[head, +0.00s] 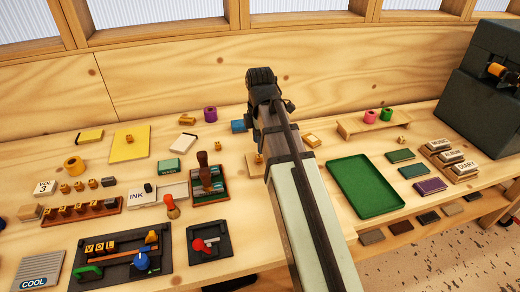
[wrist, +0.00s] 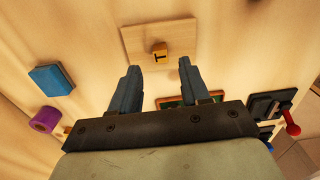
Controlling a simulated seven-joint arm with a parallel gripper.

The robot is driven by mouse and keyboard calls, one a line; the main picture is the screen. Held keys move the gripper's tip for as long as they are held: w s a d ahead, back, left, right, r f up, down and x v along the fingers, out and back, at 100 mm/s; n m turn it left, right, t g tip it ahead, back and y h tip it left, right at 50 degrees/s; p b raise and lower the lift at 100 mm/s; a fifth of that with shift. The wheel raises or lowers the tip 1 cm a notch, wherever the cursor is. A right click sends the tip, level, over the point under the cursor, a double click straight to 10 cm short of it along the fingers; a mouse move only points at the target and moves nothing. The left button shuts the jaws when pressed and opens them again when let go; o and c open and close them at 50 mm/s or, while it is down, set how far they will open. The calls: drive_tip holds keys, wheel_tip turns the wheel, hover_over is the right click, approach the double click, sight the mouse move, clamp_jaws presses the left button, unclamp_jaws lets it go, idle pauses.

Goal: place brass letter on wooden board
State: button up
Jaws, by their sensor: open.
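A brass letter (wrist: 159,51) block with a dark character on its face sits on a small, pale square wooden board (wrist: 135,37) in the wrist view. In the head view the board (head: 251,169) and the brass letter (head: 259,158) show at the left edge of my arm, which hides part of the board. My gripper (wrist: 157,77) is open, its two dark fingers apart with nothing between them. In the wrist view the letter is beyond the fingertips, clear of both. My fingers cannot be made out in the head view.
A blue block (head: 238,126) and a purple roll (head: 210,114) stand behind the board. A stamp case (head: 209,197) is at its left, a green tray (head: 365,187) right of my arm. Other brass letters (head: 80,186) and a letter rack (head: 82,214) are far left.

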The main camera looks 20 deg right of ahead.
sight(259, 156)
wheel_tip(259, 156, up, 6)
drive_tip(key=shift+r, duration=0.25)
idle(0.7)
